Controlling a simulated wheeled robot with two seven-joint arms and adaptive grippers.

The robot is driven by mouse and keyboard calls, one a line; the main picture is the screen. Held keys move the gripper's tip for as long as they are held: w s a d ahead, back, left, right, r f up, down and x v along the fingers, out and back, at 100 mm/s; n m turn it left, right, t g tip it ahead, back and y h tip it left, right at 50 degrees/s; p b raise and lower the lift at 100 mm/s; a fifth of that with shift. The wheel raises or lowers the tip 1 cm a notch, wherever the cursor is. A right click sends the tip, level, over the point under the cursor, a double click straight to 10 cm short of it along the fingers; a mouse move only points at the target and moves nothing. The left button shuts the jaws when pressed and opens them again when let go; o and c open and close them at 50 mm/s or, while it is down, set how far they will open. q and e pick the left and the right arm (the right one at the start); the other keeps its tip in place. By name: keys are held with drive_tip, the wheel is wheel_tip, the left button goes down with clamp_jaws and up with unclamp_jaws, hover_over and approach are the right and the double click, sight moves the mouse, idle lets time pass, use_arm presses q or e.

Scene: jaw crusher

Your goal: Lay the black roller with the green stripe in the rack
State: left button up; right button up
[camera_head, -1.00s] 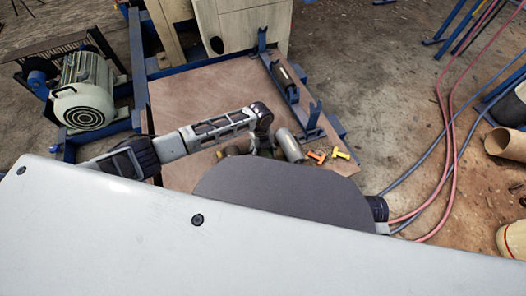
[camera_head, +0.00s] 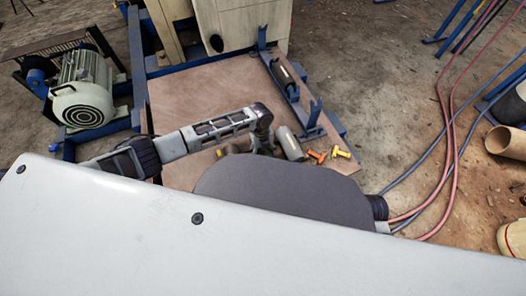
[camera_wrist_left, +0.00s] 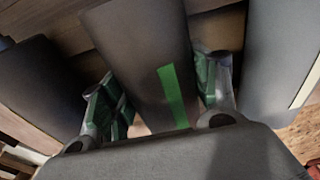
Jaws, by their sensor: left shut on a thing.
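The dark roller with the green stripe (camera_wrist_left: 150,45) shows in the left wrist view, between the two green-padded fingers of my left gripper (camera_wrist_left: 162,88). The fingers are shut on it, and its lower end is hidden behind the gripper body. In the head view my left gripper (camera_head: 262,146) is small and partly hidden behind my own body, beside a grey cylinder (camera_head: 289,143). The blue rack (camera_head: 305,100) stands at the right edge of the brown board, with a dark roller-like piece (camera_head: 285,74) in its far part. My right gripper is not in view.
Orange (camera_head: 316,156) and yellow (camera_head: 341,152) pieces lie right of the grey cylinder. A motor (camera_head: 85,90) stands at left. The brown board (camera_head: 205,95) is clear in its middle.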

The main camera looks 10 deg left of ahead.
use_arm(q)
drive_tip(key=o, duration=1.8)
drive_tip(key=shift+f, duration=0.1)
drive_tip(key=shift+c, duration=0.2)
drive_tip(key=shift+s+f, duration=0.1)
drive_tip(key=shift+w+a+r, duration=0.15)
drive_tip(key=shift+w+r, duration=0.1)
drive_tip(key=shift+r, duration=1.75)
drive_tip(key=shift+w+a+r, duration=0.1)
drive_tip(key=shift+w+r, duration=0.1)
drive_tip(key=shift+r, duration=1.85)
drive_tip(key=shift+w+a+r, duration=0.15)
drive_tip(key=shift+w+r, duration=0.1)
drive_tip(key=shift+r, duration=1.75)
